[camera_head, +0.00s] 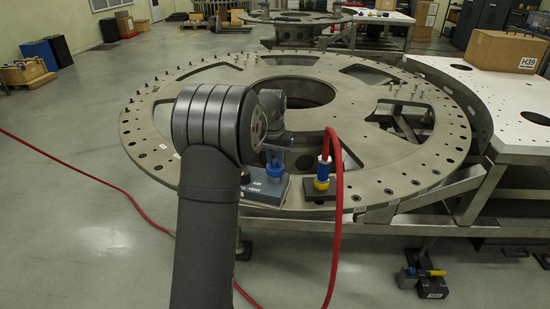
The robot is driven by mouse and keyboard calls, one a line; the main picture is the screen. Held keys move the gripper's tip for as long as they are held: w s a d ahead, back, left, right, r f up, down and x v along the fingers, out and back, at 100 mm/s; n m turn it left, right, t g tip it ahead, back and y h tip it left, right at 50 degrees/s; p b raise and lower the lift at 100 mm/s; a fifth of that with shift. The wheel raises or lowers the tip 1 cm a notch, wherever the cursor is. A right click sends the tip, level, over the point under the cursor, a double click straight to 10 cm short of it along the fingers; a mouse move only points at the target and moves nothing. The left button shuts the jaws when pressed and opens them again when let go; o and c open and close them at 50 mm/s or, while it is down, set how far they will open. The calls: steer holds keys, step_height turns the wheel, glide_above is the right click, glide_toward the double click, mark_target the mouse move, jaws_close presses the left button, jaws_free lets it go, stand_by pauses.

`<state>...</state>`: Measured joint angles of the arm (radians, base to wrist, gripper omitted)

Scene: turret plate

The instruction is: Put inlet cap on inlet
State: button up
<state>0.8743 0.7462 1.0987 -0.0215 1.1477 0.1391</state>
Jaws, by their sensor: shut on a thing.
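My gripper (275,152) points down over the front of the round turret plate (228,168), partly hidden behind my own arm. It is shut on a small blue part, which looks like the inlet cap (275,168). The blue part is right above the grey-blue box (266,190) marked AIR and VENT. The inlet itself is not clearly visible beneath it. I cannot tell whether the cap touches the inlet or is seated on it.
Several upright pins (415,92) stand at the plate's right. A white table (480,98) with a cardboard box (507,51) adjoins it.

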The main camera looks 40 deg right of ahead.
steer(key=shift+f, duration=1.2)
stand_by(1.3)
steer(key=o, duration=1.5)
steer(key=shift+r, duration=3.5)
steer(key=shift+f, duration=3.25)
steer(key=shift+r, duration=0.1)
